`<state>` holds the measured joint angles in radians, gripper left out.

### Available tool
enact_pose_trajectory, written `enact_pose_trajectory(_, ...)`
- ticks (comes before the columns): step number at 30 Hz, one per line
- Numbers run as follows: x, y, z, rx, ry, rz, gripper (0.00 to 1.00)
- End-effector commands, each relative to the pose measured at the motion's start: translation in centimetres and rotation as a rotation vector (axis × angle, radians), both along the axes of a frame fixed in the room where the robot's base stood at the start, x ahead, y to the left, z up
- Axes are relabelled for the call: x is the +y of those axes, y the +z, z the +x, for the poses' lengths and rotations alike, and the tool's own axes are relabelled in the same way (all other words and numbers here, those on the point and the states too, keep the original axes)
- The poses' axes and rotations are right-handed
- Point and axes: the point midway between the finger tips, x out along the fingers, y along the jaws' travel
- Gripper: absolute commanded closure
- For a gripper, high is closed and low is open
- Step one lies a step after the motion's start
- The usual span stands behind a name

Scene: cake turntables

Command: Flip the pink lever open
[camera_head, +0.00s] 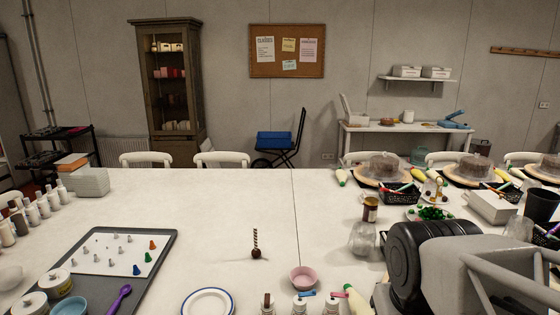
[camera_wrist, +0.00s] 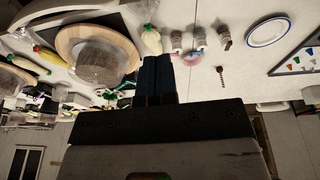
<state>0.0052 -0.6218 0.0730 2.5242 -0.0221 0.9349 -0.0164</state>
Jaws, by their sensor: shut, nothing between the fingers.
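Three small white jars with levers stand at the front edge in the camera_head view. The left jar (camera_head: 268,302) has a dark brownish top piece, the middle jar (camera_head: 300,305) a blue lever, and the right jar (camera_head: 332,306) a reddish-pink lever (camera_head: 335,295). Their lower parts are cut off.
A pink bowl (camera_head: 303,278) sits behind the jars, and a striped stick in a dark ball (camera_head: 256,244) stands beyond. A piping bag (camera_wrist: 151,40) lies near my fingers. A cake on a turntable (camera_wrist: 100,56) is close by.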

Motion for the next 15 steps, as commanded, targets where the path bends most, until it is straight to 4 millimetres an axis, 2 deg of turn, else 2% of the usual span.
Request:
enact_pose_trajectory(4,0.08,0.01,-0.65,-0.002,-0.039,0.018,1.0)
enact_pose_trajectory(11,0.09,0.01,-0.67,-0.002,-0.042,0.019,1.0)
enact_pose_trajectory(15,0.09,0.02,-0.66,-0.002,-0.042,0.019,0.82)
